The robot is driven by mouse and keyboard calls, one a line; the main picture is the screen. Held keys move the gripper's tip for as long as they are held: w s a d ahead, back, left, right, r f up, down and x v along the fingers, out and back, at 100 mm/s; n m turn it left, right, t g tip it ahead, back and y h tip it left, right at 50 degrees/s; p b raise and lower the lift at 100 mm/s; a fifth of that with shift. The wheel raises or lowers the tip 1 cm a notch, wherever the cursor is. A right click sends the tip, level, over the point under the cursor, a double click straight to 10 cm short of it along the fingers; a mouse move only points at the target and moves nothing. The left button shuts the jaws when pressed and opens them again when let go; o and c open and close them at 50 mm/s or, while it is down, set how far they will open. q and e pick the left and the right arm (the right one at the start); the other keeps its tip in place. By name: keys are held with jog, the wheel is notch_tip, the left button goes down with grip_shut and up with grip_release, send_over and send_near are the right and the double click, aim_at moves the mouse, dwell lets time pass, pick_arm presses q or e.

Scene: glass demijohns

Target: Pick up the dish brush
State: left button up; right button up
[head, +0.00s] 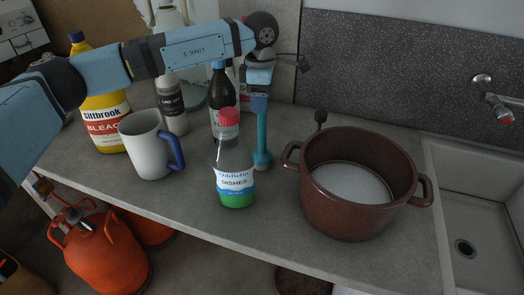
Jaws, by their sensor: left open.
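The dish brush (262,138) appears as a teal upright handle with a wider foot on the grey counter, between the dish soap bottle and the brown pot. My left gripper (259,98) points down from above, at the top of the handle. Its jaws are open, and the handle's top end is at or between the fingertips; I cannot tell whether they touch it. The brush's bristles cannot be made out. My right gripper is not in view.
A red-capped dish soap bottle (235,165) stands close left of the brush. A brown two-handled pot (350,215) with whitish contents stands right. A mug (145,145), a bleach bottle (108,120) and dark bottle (222,90) stand left and behind. The sink (485,215) is far right.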

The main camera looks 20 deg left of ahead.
aim_at(262, 119)
pick_arm(q)
jog(key=shift+s+d+f+p, duration=0.1)
jog(key=shift+f+p, duration=0.2)
jog(key=shift+f, duration=1.25)
jog(key=shift+d+f+p, duration=0.1)
jog(key=shift+f+p, duration=0.15)
jog(key=shift+f, duration=1.25)
jog(key=c, duration=1)
